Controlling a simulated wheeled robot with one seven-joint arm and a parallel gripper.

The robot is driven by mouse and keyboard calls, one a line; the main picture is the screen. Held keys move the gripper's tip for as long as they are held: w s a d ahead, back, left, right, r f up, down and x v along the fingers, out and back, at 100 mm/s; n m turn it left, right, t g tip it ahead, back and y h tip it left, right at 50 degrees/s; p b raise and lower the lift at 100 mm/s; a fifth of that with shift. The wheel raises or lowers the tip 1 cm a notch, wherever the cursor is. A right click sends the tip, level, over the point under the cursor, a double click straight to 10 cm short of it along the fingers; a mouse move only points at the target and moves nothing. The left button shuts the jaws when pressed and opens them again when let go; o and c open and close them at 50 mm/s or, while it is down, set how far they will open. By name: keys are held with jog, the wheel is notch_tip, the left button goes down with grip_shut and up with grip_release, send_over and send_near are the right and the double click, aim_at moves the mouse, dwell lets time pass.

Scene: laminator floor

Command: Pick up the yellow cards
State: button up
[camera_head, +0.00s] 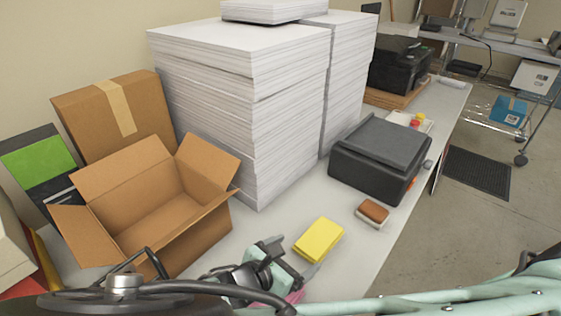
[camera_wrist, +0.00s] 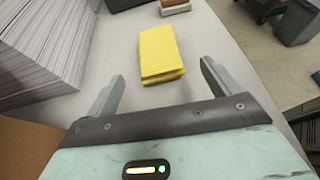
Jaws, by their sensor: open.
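The yellow cards (camera_head: 319,240) lie as a small block on the white table, near its front right edge. In the wrist view the yellow cards (camera_wrist: 160,54) are just beyond the fingertips, roughly centred between them. My gripper (camera_head: 297,270) is low over the table, just in front of the cards in the head view. In the wrist view my gripper (camera_wrist: 162,82) has its two grey fingers spread wide, with nothing between them. I cannot tell whether a finger touches the cards.
An open cardboard box (camera_head: 150,208) stands left of the gripper. Tall white paper stacks (camera_head: 245,110) rise behind. A black machine (camera_head: 380,158) and a small brown-and-white block (camera_head: 373,213) sit beyond the cards. The table edge drops to the floor (camera_head: 430,235) at right.

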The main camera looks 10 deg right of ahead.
aim_at(320, 234)
jog(key=shift+w+d, duration=0.1)
jog(key=shift+w, duration=0.2)
jog(key=b+x, duration=0.5)
jog(key=x, duration=0.5)
jog(key=shift+w+d+f, duration=0.15)
jog(key=shift+w+d, duration=0.1)
jog(key=shift+d, duration=0.05)
jog(key=shift+w+d, duration=0.25)
jog(key=shift+d, duration=0.05)
jog(key=c, duration=1.2)
